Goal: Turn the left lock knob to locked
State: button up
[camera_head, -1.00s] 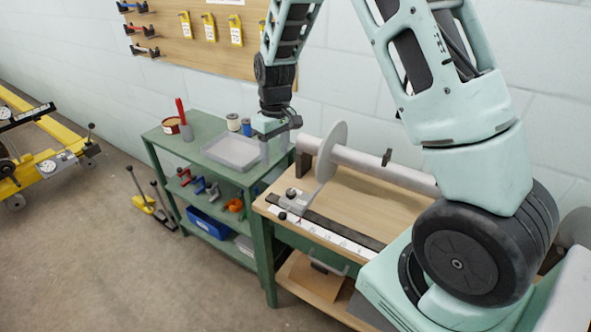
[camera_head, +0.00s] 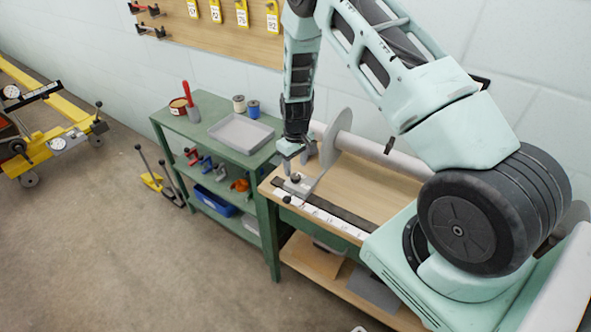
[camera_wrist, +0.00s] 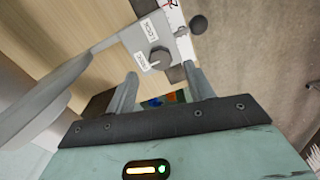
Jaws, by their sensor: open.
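The left lock knob (camera_wrist: 160,57) is a dark round knob on a light grey bracket (camera_wrist: 137,38) at the left end of the bench rail. Two white labels stand beside it; one seems to read LOCK (camera_wrist: 147,30), the other is hard to read (camera_wrist: 142,61). Which way the knob is set I cannot tell. In the head view the knob (camera_head: 295,178) sits just below my gripper (camera_head: 297,165). In the wrist view my gripper (camera_wrist: 162,86) is open and empty, with the knob just beyond and between its fingertips, apparently not touched.
A black ball handle (camera_wrist: 198,25) sticks out beside the bracket. A large grey disc (camera_head: 336,138) and a roller (camera_head: 375,152) stand close behind on the wooden bench (camera_head: 350,187). The green cart (camera_head: 190,128) with a grey tray (camera_head: 241,134) is to the left.

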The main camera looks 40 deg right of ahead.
aim_at(295, 176)
jog(key=shift+f+p, duration=0.4)
jog(key=shift+f, duration=1.7)
jog(key=c, duration=1)
